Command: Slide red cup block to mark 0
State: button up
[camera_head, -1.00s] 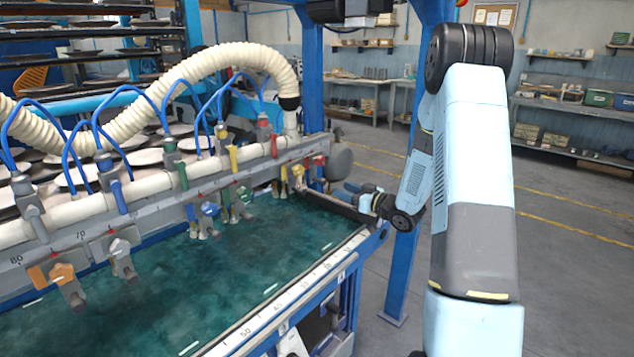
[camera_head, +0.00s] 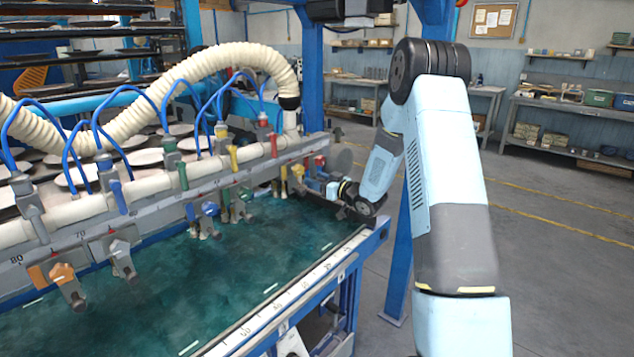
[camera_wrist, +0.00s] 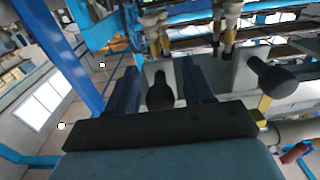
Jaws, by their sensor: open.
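The red cup block (camera_head: 319,160) sits near the right end of the long grey rail (camera_head: 160,204), beside a yellow block (camera_head: 298,172). My gripper (camera_head: 322,190) is at this right end, just below and right of the red block, small and partly hidden by my wrist. In the wrist view, my gripper (camera_wrist: 161,68) is open. A dark rounded knob (camera_wrist: 160,93) shows between its two fingers; I cannot tell whether they touch it. A red part (camera_wrist: 295,152) shows at the lower right. The 0 mark is not legible.
Other coloured blocks, including blue (camera_head: 209,209) and orange (camera_head: 62,274) ones, hang along the rail to the left. A numbered scale (camera_head: 290,300) runs along the green bed's front edge.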

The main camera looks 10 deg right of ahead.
jog(key=shift+c, duration=0.2)
grip_shut()
dwell(0.3)
jog(key=shift+a, duration=0.1)
